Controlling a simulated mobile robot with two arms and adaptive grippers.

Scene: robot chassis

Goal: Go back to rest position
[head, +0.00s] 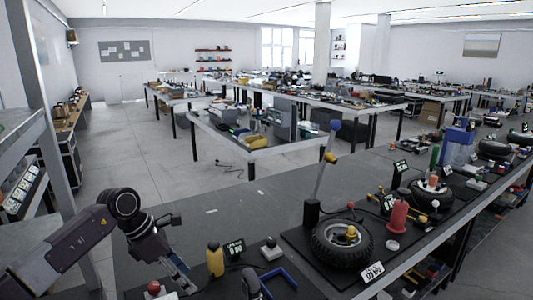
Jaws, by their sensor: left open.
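My left arm comes in from the lower left, and its gripper (181,278) points down over the front of the dark workbench (215,222). The gripper is open, and I see nothing held between its fingers. The fingertips are small and close to the bottom edge of the view.
Near the left gripper are a yellow bottle (215,260), a red knob (154,287) and a small grey box (271,249). A wheel (342,243) lies to the right beside a red spool (397,217). A metal shelf (50,150) stands at left. The bench's back-left part is bare.

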